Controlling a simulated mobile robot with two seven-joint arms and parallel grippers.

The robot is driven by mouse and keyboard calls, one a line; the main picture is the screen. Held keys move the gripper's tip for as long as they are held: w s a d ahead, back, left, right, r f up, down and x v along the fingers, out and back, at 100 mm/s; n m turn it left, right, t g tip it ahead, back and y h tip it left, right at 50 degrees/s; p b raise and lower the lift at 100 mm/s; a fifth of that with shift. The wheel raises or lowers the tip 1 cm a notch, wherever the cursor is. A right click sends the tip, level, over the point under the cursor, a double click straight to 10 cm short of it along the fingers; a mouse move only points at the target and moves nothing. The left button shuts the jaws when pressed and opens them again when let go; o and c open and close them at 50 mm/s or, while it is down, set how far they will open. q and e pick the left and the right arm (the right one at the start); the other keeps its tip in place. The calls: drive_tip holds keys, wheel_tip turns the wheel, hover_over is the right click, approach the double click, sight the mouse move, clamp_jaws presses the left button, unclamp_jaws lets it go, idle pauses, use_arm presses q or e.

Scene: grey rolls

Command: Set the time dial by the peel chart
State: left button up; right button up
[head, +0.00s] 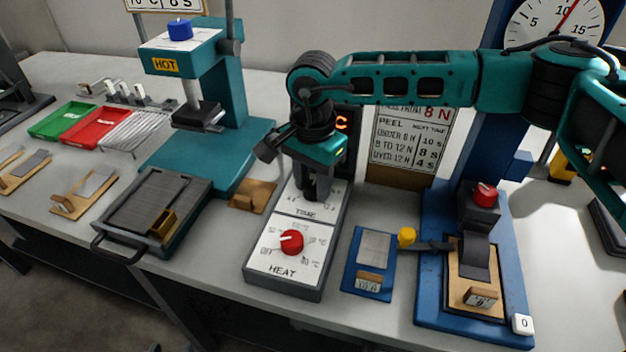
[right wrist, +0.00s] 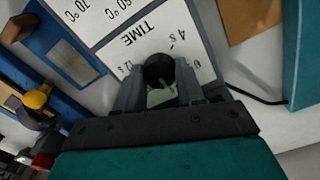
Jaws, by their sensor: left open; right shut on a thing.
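The control box (head: 262,277) has a HEAT dial (head: 291,241) with a red knob and a TIME panel behind it. My right gripper (head: 318,190) points down over the TIME panel and is shut on the time dial, a dark round knob (right wrist: 158,70) between its fingers in the right wrist view. Marks including 4 s and 12 s show around it; I cannot tell its exact setting. The peel chart (head: 411,135) stands behind, partly covered by my arm. It shows 8 N in red, and rows reading 10 s, 8 s for 8 to 12 N, and 4 s. My left gripper is not in view.
A teal HOT press (head: 228,100) and a dark tray (head: 162,205) stand left of the box. A small blue block (head: 352,266) with a grey pad and a blue peel stand (head: 425,305) are to the right. A dial gauge (head: 540,20) is behind my arm.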

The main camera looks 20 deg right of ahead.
sight(313, 186)
drive_tip(key=o, duration=1)
drive_tip(key=shift+o, duration=0.2)
wheel_tip(313, 186, up, 13)
drive_tip(key=shift+p, duration=0.3)
